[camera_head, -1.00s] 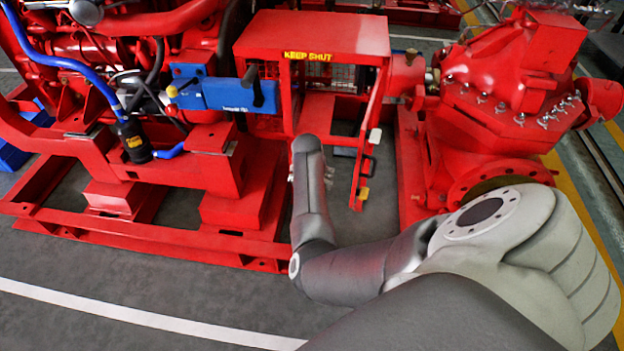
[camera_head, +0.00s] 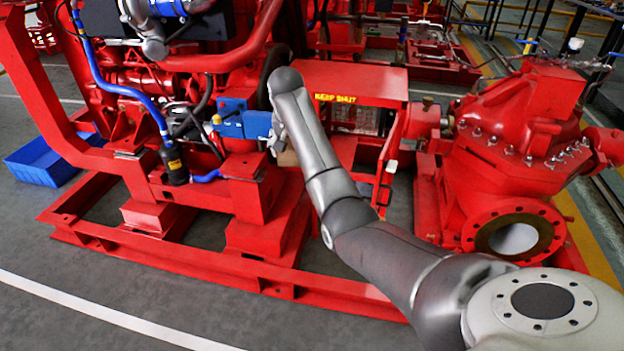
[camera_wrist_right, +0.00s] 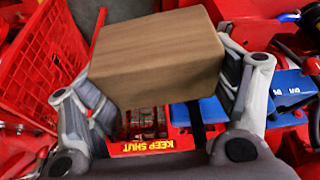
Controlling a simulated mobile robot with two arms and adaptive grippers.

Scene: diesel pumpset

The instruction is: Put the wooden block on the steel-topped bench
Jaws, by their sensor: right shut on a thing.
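The wooden block (camera_wrist_right: 157,58) is a plain brown box in the right wrist view. My right gripper (camera_wrist_right: 165,85) is shut on it, with one finger on each of two opposite sides. In the head view my right arm reaches up from the lower right, and a small tan part of the block (camera_head: 288,158) shows beside the right gripper (camera_head: 277,145), in front of the red pumpset. The block is held in the air, close to the guard box marked KEEP SHUT. My left gripper is not in view. I see no steel-topped bench that I can make out.
The red guard box (camera_head: 375,80) and its open door are right beside the held block. A blue box-shaped part (camera_head: 232,122) is to its left. A red pump (camera_head: 520,130) stands at right, a blue crate (camera_head: 45,162) at far left. The front floor is clear.

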